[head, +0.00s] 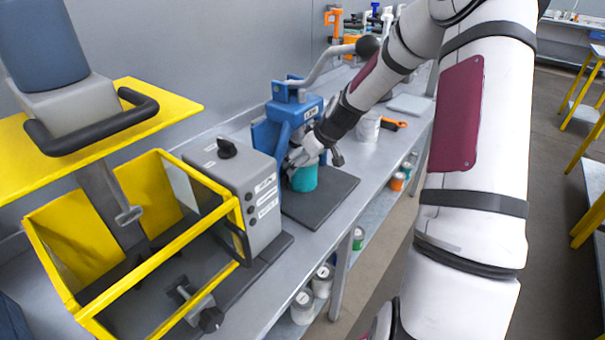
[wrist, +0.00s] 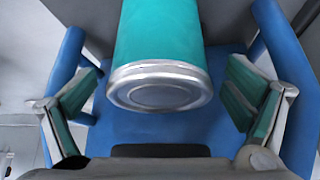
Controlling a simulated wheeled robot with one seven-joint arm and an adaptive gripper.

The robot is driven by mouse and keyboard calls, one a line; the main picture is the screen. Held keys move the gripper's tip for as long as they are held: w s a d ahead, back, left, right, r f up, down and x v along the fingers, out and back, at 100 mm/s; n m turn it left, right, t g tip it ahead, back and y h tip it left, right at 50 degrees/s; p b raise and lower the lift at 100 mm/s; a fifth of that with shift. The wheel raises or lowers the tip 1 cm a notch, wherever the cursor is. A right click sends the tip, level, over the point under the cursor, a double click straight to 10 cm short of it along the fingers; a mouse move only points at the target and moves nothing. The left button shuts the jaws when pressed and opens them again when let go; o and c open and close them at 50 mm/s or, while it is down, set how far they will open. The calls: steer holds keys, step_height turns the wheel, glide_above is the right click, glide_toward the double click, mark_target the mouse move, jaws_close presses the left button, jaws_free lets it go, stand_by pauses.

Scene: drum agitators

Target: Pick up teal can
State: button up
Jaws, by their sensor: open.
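The teal can (head: 304,179) stands on a dark mat (head: 325,200) in front of a blue machine on the bench. In the wrist view the teal can (wrist: 160,52), with a silver rim, fills the upper middle. My gripper (head: 297,160) is at the can, partly hidden by my wrist in the head view. In the wrist view my gripper (wrist: 160,108) is open, one finger on each side of the can. A gap shows between the can and each finger, and the fingertips are not touching it.
The blue machine (head: 276,117) with a grey lever (head: 330,62) stands right behind the can. A grey box with a black knob (head: 232,175) and a yellow-framed machine (head: 190,265) are to the left. A white can (head: 367,127) stands farther along the bench. Several cans sit on the lower shelf.

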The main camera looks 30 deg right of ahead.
steer(key=shift+w+f, duration=0.1)
steer(key=shift+f, duration=0.1)
steer(key=c, duration=2.1)
steer(key=shift+o, duration=0.2)
steer(key=shift+r, duration=0.1)
